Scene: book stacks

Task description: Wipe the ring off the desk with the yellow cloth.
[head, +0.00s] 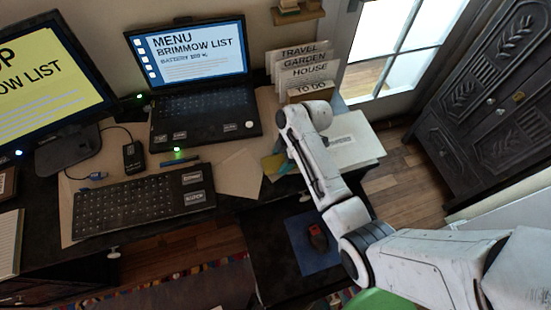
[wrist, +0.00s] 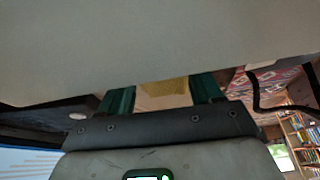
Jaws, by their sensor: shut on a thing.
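The yellow cloth (head: 270,164) shows as a small patch at the desk's right part, beside a tan paper. My gripper (head: 281,167) is low at the desk there, mostly hidden behind my white arm. In the wrist view my gripper (wrist: 163,92) has two green fingers, with the yellow cloth (wrist: 165,88) between them. It is shut on the cloth. I cannot tell whether the cloth touches the desk (head: 228,150). I see no ring in either view; my arm and gripper cover part of the desk.
A laptop (head: 205,110), keyboard (head: 145,203) and monitor (head: 50,85) stand to the left. A card holder (head: 310,90) and a pale book (head: 355,140) are close to my arm. A red mouse (head: 318,238) lies on a blue pad lower down.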

